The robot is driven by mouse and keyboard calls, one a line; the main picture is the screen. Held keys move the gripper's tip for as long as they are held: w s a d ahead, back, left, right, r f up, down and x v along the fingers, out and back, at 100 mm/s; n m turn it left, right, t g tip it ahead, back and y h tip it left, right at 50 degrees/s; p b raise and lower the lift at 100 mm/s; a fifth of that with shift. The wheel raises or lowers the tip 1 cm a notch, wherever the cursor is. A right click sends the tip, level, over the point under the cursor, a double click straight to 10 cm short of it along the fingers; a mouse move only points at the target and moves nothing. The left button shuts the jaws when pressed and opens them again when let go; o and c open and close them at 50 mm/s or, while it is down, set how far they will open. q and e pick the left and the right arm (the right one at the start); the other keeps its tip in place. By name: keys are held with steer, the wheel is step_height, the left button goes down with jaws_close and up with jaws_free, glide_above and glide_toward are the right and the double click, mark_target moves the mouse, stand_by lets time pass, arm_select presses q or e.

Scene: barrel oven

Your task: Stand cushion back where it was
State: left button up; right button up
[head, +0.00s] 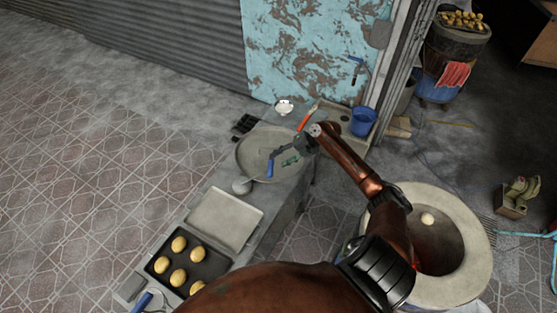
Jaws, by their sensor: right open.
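I cannot make out the cushion for certain. A pale round object (427,218) shows inside the mouth of the barrel oven (472,240). My right gripper (283,155) is open over the round grey tray (252,143) on the counter. Its arm reaches in from the lower right, past the oven's left side. I see nothing held between its fingers. Small dark green parts show by the fingers, too small to name. My left gripper is not in view.
A blue-handled ladle (241,186) lies by the tray, near my gripper. An empty square tray (222,218) and a dark tray (212,263) with several buns stand nearer. A blue bucket (362,122) and white dish (284,107) are beyond. Left floor is clear.

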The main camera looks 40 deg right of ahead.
steer(key=shift+p+v, duration=0.6)
steer(key=shift+v, duration=1.85)
